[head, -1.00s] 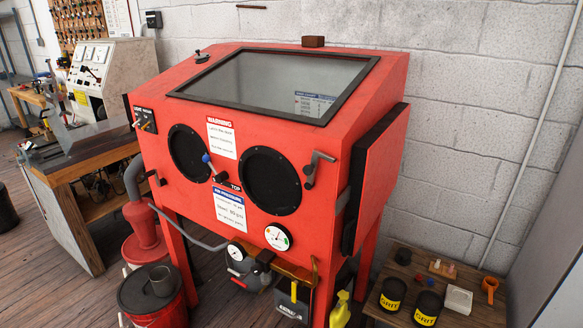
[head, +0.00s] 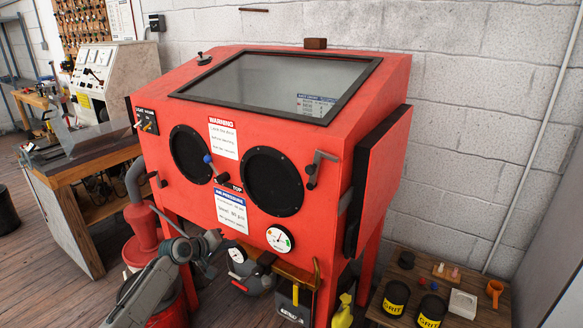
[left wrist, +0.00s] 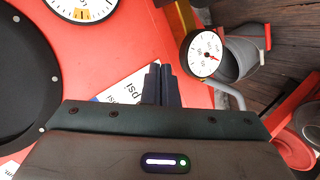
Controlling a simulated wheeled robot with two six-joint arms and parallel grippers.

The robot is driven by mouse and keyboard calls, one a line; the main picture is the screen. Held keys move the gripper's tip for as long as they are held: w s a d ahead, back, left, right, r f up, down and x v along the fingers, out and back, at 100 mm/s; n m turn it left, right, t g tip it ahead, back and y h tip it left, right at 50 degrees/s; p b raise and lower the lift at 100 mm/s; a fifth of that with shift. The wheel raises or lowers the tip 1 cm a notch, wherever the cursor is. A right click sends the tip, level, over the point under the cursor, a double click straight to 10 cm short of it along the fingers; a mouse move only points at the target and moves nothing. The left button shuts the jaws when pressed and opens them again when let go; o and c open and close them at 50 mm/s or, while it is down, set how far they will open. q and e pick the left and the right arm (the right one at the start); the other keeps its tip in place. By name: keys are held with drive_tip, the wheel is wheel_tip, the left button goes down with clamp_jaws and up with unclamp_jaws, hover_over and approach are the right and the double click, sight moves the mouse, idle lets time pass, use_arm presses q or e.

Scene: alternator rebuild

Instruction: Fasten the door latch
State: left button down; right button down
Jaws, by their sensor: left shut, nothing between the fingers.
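The red blast cabinet (head: 225,120) stands against the wall. Its side door (head: 378,175) is a red panel with a black edge on the right side; I cannot tell whether it is fully closed. My left gripper (head: 216,238) is shut and empty, low in front of the cabinet, left of and below the handle. Its closed fingers (left wrist: 160,85) also show in the left wrist view, in front of the pressure label. My right gripper is out of view.
A round gauge (head: 280,238) and a regulator (head: 237,254) are near the gripper. A low wooden table (head: 462,320) with grit cans stands at right.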

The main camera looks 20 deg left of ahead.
use_arm(q)
drive_tip(key=d+r+m+t+h, duration=0.1)
drive_tip(key=d+r+h, duration=0.25)
drive_tip(key=r, duration=1.45)
drive_tip(key=s+d+r+m+h, duration=0.1)
drive_tip(key=s+d+r+h, duration=0.1)
drive_tip(key=r, duration=0.6)
drive_tip(key=s+d+r+m+g+h+b, duration=0.1)
drive_tip(key=s+d+r, duration=0.3)
drive_tip(key=r, duration=0.4)
drive_tip(key=shift+s+d+r+m+g+h, duration=0.3)
drive_tip(key=shift+s+m+h, duration=0.1)
drive_tip(key=shift+h, duration=0.15)
drive_tip(key=shift+w, duration=0.1)
drive_tip(key=s+d+f+p+x, duration=0.1)
drive_tip(key=p+x, duration=0.5)
drive_tip(key=x, duration=0.6)
drive_tip(key=shift+s+d+p, duration=0.25)
drive_tip(key=shift+d+p, duration=0.1)
drive_tip(key=shift+d, duration=0.3)
drive_tip(key=shift+f, duration=0.1)
